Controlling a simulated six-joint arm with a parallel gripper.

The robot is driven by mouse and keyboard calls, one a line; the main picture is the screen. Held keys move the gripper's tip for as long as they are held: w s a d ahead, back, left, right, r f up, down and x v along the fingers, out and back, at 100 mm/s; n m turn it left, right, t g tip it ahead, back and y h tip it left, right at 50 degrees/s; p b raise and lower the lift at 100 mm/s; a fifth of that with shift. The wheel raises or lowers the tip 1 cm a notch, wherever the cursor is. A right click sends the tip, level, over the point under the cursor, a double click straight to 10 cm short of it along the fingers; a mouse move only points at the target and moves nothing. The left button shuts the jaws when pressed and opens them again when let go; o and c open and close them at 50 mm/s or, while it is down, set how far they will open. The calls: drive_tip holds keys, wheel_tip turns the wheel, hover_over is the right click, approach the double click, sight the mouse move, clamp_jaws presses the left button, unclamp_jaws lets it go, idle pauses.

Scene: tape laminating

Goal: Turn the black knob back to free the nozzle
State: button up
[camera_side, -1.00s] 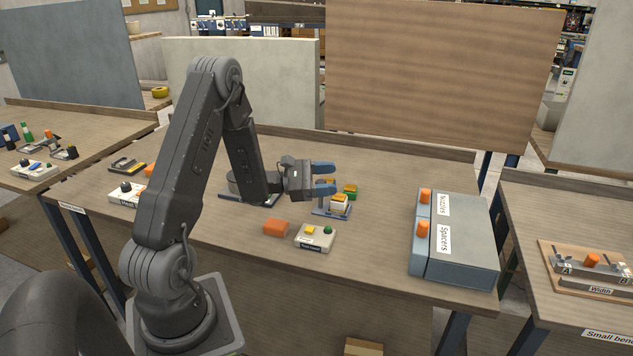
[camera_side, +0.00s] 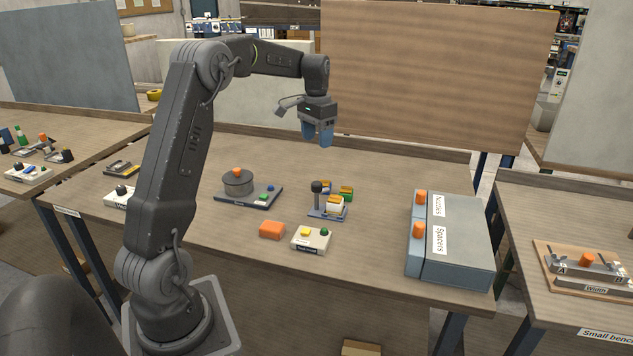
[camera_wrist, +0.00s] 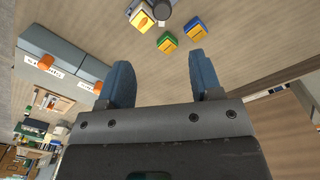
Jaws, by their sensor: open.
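A black knob (camera_side: 317,186) tops a short upright post on a small blue-grey fixture plate (camera_side: 322,213) near the middle of the bench. White, yellow and green blocks (camera_side: 338,201) stand close beside it. My gripper (camera_side: 318,142) is open and empty, pointing down, well above and behind the fixture in the side view. In the wrist view its two blue fingers (camera_wrist: 163,85) are apart with bare bench between them. A dark round top, seemingly the knob (camera_wrist: 162,9), shows at the upper edge there, near the coloured blocks (camera_wrist: 168,41). I cannot make out the nozzle.
A round grey pot with an orange handle (camera_side: 237,182) stands left of the fixture. An orange block (camera_side: 272,229) and a button box (camera_side: 311,238) lie in front. Blue-grey drawers (camera_side: 458,242) labelled Nozzles and Spacers stand at right. The bench behind the fixture is clear.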

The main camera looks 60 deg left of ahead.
sight(317, 183)
wheel_tip(317, 183, down, 14)
drive_tip(key=shift+r, duration=0.15)
idle(0.4)
drive_tip(key=c, duration=0.9)
